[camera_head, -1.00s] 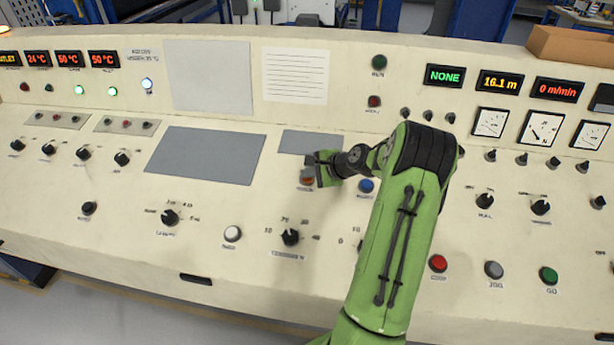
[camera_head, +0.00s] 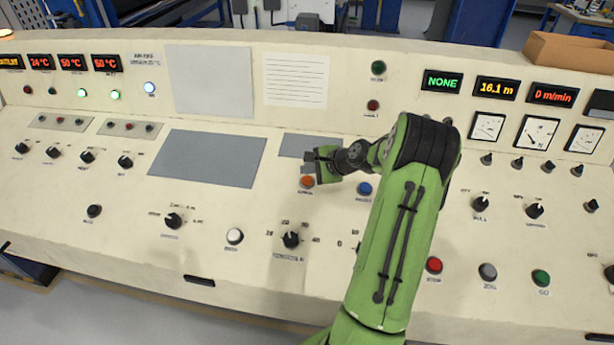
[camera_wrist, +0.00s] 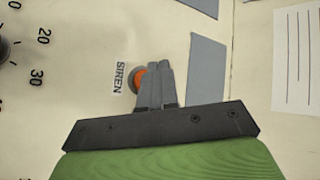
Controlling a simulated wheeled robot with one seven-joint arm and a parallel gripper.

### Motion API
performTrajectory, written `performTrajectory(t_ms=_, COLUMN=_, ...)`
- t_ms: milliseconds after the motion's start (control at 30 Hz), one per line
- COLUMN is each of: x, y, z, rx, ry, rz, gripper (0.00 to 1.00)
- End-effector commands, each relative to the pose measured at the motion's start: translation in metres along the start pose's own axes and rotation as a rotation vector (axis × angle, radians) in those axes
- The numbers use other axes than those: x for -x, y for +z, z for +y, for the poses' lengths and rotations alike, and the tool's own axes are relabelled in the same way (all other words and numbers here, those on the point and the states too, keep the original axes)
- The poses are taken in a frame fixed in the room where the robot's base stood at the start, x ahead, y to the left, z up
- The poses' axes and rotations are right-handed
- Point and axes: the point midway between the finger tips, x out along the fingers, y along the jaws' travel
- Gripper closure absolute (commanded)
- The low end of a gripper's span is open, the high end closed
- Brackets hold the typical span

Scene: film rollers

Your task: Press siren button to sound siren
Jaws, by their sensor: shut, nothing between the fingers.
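The siren button (camera_wrist: 138,77) is a round orange button in a dark ring, beside a printed "SIREN" label (camera_wrist: 119,77) in the wrist view. In the head view the orange button (camera_head: 307,181) shows just below my gripper (camera_head: 312,162). In the wrist view my gripper (camera_wrist: 155,76) has its two dark fingers together with nothing between them. The fingertips overlap one side of the button and hide part of it. I cannot tell whether they touch it.
A blue button (camera_head: 364,189) sits right of the siren button, and a black rotary knob (camera_head: 290,240) is below it. A grey panel (camera_head: 208,158) lies to the left. Red (camera_head: 434,265) and green (camera_head: 541,277) buttons are at the lower right.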

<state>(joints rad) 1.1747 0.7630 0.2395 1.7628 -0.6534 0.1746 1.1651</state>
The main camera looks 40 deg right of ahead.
Motion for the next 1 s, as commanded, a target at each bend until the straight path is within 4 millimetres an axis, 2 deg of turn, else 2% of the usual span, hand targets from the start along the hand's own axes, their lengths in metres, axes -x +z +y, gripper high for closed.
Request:
performTrajectory(t_ms=33, x=0.006, y=0.004, z=-0.005, rx=0.000, ry=0.000, rz=0.000, gripper=1.00)
performTrajectory(t_ms=300, x=0.022, y=0.016, z=-0.017, rx=0.000, ry=0.000, rz=0.000, gripper=1.00)
performTrajectory(t_ms=1000, x=0.021, y=0.015, z=-0.015, rx=-0.001, ry=0.000, rz=0.000, gripper=1.00)
